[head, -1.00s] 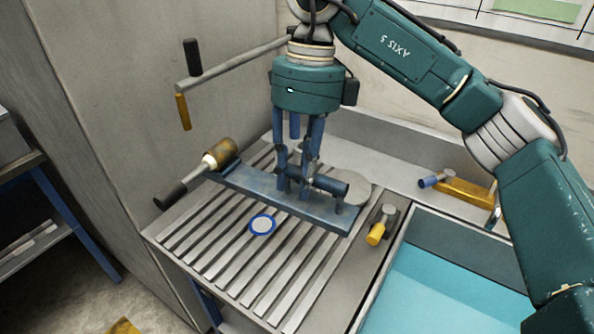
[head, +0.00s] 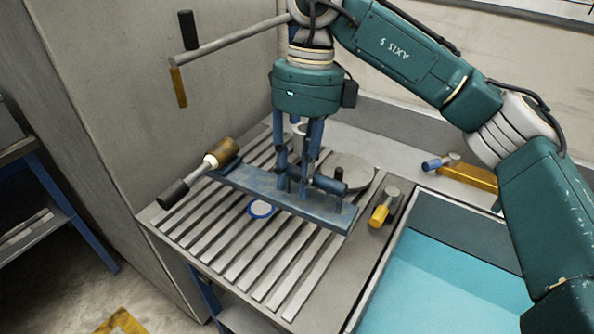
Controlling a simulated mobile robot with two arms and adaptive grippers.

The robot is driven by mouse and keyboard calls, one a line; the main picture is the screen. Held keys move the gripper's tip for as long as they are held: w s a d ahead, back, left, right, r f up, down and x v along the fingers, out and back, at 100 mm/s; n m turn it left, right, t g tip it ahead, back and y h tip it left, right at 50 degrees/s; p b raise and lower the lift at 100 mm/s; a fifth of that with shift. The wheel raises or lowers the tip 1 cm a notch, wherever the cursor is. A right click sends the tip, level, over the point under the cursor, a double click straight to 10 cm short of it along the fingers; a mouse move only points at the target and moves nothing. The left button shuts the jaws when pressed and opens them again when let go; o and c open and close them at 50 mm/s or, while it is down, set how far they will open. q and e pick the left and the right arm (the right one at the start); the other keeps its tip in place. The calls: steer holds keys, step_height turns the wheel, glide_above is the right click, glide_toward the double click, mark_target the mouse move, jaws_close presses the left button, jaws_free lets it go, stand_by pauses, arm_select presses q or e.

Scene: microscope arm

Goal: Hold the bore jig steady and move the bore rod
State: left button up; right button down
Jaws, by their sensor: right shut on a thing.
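The blue bore jig (head: 255,186) is a long bar with uprights, lying slantwise over the slatted table. My right gripper (head: 299,180) points down and is shut on the jig's upright part; its fingers partly hide the grip. A short dark blue cylinder lies across the uprights near the fingers. A rod with a black handle, pale collar and brass head (head: 222,151) is at the jig's left end; I take it for the bore rod, but cannot be sure. I cannot tell whether the jig touches the slats. My left gripper is not in view.
The slatted table (head: 235,250) bears a blue-rimmed disc (head: 261,209) beside the jig and a round grey plate (head: 358,170) behind it. A crank handle (head: 230,38) sticks out at upper left.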

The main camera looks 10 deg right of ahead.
mark_target(297, 207)
steer(key=shift+f+b, duration=2.85)
steer(key=shift+f, duration=1.15)
steer(key=shift+s+f+b, duration=0.1)
steer(key=shift+f+b, duration=0.4)
steer(key=shift+f, duration=0.55)
steer(key=shift+f+b, duration=0.1)
steer(key=shift+b, duration=0.2)
steer(key=shift+f+b, duration=0.3)
steer(key=shift+f, duration=0.1)
steer(key=shift+f, duration=0.1)
